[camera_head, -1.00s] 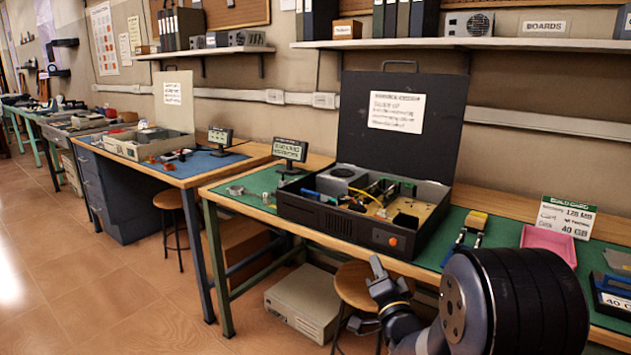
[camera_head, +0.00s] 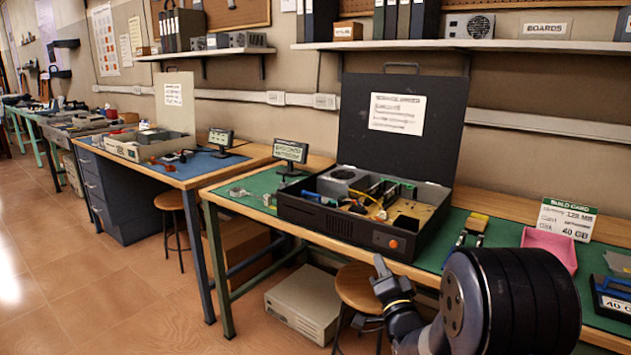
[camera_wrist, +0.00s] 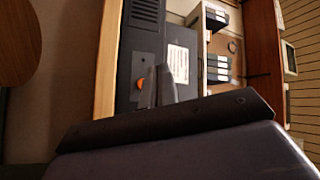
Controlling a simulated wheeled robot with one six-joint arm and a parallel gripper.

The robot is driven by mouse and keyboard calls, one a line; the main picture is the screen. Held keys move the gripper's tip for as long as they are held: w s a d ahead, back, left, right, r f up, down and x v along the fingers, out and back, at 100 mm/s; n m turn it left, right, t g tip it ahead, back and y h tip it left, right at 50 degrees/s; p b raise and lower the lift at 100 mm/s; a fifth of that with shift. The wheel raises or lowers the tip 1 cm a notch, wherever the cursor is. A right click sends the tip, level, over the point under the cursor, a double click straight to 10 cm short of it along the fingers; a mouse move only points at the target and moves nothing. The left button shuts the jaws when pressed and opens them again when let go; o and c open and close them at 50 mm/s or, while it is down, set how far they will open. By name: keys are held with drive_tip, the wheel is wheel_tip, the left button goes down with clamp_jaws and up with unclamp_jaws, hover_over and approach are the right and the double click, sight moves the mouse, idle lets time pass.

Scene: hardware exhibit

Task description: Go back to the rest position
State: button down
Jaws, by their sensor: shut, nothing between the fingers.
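My gripper (camera_head: 379,283) is in front of the workbench edge in the head view, above the round stool, with its dark arm at the lower right. In the wrist view its fingers (camera_wrist: 157,87) are together with nothing between them. They are apart from the open computer case (camera_head: 350,228), which stands on the green mat. The front of that case also shows in the wrist view (camera_wrist: 139,57), with its orange button.
A wooden stool (camera_head: 357,286) and a beige case (camera_head: 303,304) stand below the bench. A pink tray (camera_head: 549,249) and a build card (camera_head: 566,217) are on the bench at right. The floor (camera_head: 95,290) at left is clear.

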drive_tip(key=shift+w+d+r, duration=0.25)
drive_tip(key=shift+w+d, duration=0.25)
drive_tip(key=shift+w, duration=0.15)
drive_tip(key=shift+p, duration=0.4)
